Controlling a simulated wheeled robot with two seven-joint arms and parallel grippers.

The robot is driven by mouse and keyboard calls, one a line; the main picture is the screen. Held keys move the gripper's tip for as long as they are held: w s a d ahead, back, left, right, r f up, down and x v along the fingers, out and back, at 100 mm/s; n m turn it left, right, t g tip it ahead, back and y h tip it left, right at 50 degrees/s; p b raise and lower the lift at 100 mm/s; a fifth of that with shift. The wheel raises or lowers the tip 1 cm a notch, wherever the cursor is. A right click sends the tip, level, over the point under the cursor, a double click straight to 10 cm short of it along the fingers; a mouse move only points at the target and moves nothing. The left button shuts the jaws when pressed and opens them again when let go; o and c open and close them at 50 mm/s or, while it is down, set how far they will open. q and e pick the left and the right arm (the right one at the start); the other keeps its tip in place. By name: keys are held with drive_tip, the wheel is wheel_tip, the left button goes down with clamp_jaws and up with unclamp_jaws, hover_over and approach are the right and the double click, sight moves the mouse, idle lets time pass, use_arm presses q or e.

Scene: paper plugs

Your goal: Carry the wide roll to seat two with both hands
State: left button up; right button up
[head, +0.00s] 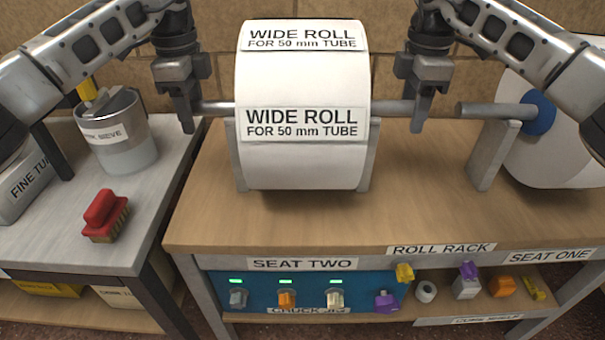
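The wide roll (303,85), a big white roll with two WIDE ROLL labels, stands upright on the wooden bench between two grey uprights, behind the SEAT TWO label (302,264). A grey bar (392,107) runs through it and sticks out on both sides, level with the tops of the uprights. My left gripper (186,115) is at the bar's left end and my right gripper (420,115) at its right end, both pointing down. Their fingers overlap the bar from this side, so whether they pinch it is hidden.
Another white roll (555,165) with a blue hub stands at the right; its bar and upright (495,155) are near my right gripper. A side table at left holds a metal sieve pot (120,135) and red brush (105,216). Small plugs lie on the shelf below. The bench front is clear.

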use_arm(q)
drive_tip(key=shift+r, duration=0.1)
use_arm(e)
drive_tip(key=shift+d, duration=0.1)
drive_tip(key=shift+r, duration=0.15)
use_arm(q)
wheel_tip(320, 180, up, 12)
use_arm(e)
wheel_tip(320, 180, up, 12)
idle(0.6)
use_arm(q)
drive_tip(key=o, duration=0.3)
